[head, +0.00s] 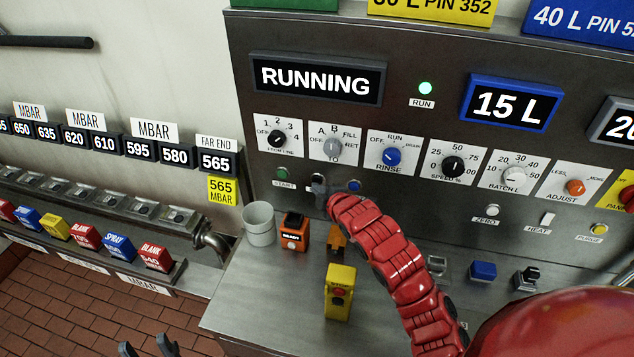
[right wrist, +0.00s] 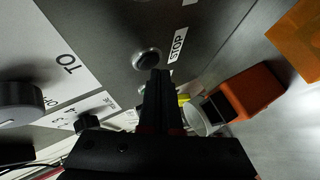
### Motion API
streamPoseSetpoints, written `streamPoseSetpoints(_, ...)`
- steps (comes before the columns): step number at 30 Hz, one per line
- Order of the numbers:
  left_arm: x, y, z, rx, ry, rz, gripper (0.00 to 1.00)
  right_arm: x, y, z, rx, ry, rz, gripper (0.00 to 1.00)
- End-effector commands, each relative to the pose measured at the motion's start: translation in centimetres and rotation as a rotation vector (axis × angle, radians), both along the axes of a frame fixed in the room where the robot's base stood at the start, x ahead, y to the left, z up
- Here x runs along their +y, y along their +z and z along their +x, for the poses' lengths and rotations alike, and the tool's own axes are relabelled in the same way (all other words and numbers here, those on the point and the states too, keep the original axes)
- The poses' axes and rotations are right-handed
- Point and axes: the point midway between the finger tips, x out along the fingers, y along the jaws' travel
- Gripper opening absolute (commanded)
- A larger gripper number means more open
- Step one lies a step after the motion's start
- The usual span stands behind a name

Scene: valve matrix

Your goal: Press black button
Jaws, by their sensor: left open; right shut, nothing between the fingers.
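The black button (right wrist: 147,59) sits in a metal ring on the grey panel, beside a STOP label (right wrist: 178,45), in the right wrist view. My right gripper (right wrist: 158,74) is shut and empty, with its tips at the button's lower edge in that view; I cannot tell whether they touch it. My left gripper (head: 148,346) is open and empty at the bottom left, over the tiled floor.
A blue button (head: 354,186) is just right of my right gripper. Below, on the metal shelf, stand a grey cup (head: 259,224), an orange READY box (head: 295,231) and a yellow STOP box (head: 339,292). Knobs such as the blue RINSE knob (head: 392,156) line the panel above.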

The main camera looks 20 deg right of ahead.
Motion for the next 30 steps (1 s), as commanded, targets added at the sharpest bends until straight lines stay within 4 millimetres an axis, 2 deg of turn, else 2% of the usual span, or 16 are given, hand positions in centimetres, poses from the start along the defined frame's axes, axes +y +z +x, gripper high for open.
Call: streamPoseSetpoints(30,0.00,-0.66,0.00,0.000,0.000,0.000,0.50,-0.46,-0.06,0.71,0.000,0.000,-0.001,0.00)
